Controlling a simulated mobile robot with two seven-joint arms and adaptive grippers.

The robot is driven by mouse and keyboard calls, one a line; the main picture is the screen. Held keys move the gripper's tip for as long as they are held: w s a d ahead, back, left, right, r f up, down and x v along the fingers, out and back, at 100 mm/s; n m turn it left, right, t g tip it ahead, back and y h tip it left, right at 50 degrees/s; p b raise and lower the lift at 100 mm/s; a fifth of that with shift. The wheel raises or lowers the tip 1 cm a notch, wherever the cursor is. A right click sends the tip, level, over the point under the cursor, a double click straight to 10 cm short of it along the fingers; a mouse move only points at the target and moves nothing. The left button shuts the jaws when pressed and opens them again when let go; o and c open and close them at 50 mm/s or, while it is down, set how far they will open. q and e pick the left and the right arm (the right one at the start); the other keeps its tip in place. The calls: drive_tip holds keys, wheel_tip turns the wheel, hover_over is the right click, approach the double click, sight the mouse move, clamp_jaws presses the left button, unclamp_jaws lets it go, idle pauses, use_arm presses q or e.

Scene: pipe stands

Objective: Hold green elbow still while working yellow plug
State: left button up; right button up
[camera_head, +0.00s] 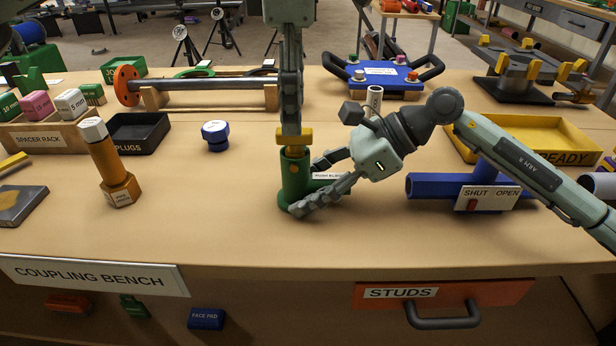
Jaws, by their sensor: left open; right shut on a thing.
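The green elbow (291,184) stands upright near the middle of the bench. The yellow plug (294,137) sits in its top opening. My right gripper (311,184) reaches in from the right and is shut on the elbow's lower part, one finger behind it and one in front. My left gripper (291,128) points straight down from above with its fingertips at the yellow plug. It is open, seen edge-on, so its finger gap is hidden and I cannot tell whether it touches the plug. A label beside the elbow is partly covered by my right fingers.
A blue capped piece (215,135) and an orange fitting with white cap (110,165) stand to the left. A blue valve pipe (440,186) and yellow tray (530,125) lie right. The front middle bench is clear.

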use_arm(q)
drive_tip(key=shift+f, duration=1.4)
clamp_jaws()
drive_tip(key=shift+r, duration=0.3)
drive_tip(key=shift+r, duration=0.3)
drive_tip(key=shift+r, duration=0.1)
drive_tip(key=shift+r, duration=2.4)
